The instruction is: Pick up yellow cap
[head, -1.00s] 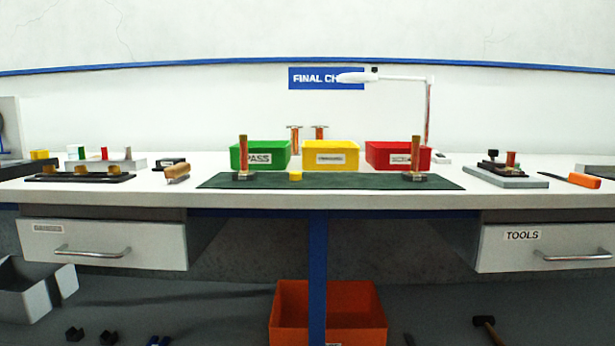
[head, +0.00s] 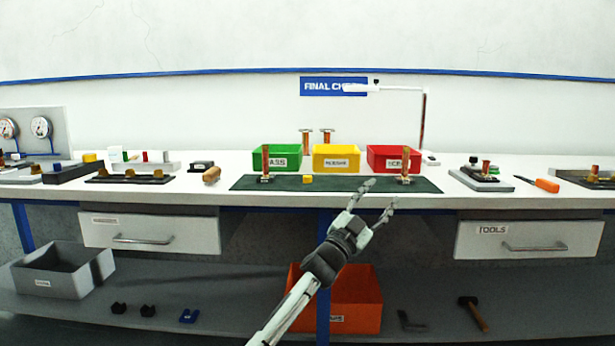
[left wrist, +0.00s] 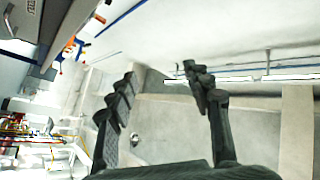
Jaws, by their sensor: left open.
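My right gripper is not in view.
Green (head: 277,157), yellow (head: 336,157) and red (head: 394,158) bins stand behind the mat. The left post (head: 266,163) and right post (head: 405,165) stand upright on the mat. An orange crate (head: 360,300) sits below.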

